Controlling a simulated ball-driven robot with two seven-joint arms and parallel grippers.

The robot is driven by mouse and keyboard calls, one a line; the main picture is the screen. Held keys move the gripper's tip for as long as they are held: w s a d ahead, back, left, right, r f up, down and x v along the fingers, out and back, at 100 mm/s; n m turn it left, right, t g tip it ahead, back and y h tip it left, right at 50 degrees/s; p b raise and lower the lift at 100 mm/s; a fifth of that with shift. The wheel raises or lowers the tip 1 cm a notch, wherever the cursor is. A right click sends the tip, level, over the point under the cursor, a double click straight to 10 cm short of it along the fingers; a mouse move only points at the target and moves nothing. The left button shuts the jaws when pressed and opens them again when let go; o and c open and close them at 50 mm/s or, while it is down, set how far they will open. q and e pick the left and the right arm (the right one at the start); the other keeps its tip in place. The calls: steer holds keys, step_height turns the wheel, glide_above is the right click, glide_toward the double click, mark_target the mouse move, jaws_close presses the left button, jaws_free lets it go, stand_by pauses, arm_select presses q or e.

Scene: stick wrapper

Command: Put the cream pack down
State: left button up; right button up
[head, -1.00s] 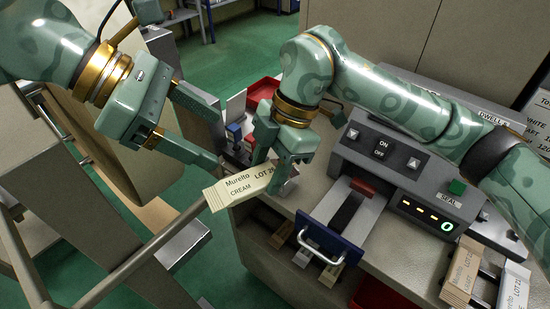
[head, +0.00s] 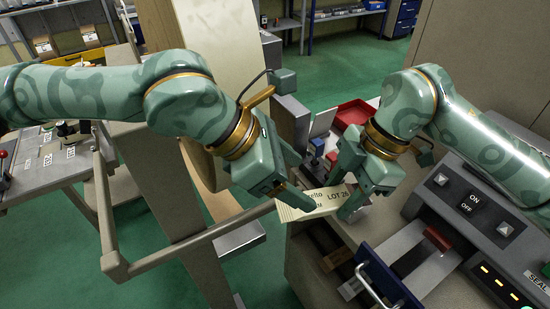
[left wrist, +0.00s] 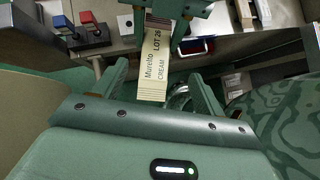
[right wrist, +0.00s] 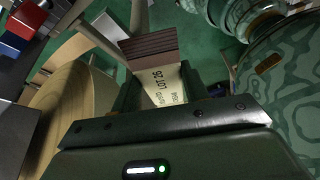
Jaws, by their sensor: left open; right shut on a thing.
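The cream pack (head: 309,203) is a flat cream packet printed "LOT 26", with a serrated end at the left. My right gripper (head: 350,188) is shut on its right part and holds it in the air past the counter's left edge. In the left wrist view the pack (left wrist: 154,66) shows its "Muretto LOT 26 CREAM" face. My left gripper (left wrist: 162,86) is open, with a finger to each side of the pack's free end and gaps showing. In the right wrist view the pack (right wrist: 172,88) sits between the right fingers, a brown ribbed end beyond.
A sealing machine (head: 480,215) with a blue-fronted drawer (head: 385,283) stands at the right. A red tray (head: 355,113) lies behind my right gripper. A beige rail (head: 190,240) crosses at the left. Green floor (head: 255,275) lies below.

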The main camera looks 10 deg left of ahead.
mark_target(330, 201)
arm_select(q)
steer(key=x, duration=0.7)
steer(key=shift+c, duration=0.3)
steer(key=c, duration=1)
steer(key=shift+s, duration=0.1)
steer(key=shift+c, duration=0.3)
arm_select(e)
steer(key=o, duration=1)
steer(key=shift+o, duration=0.2)
steer(key=shift+r, duration=0.1)
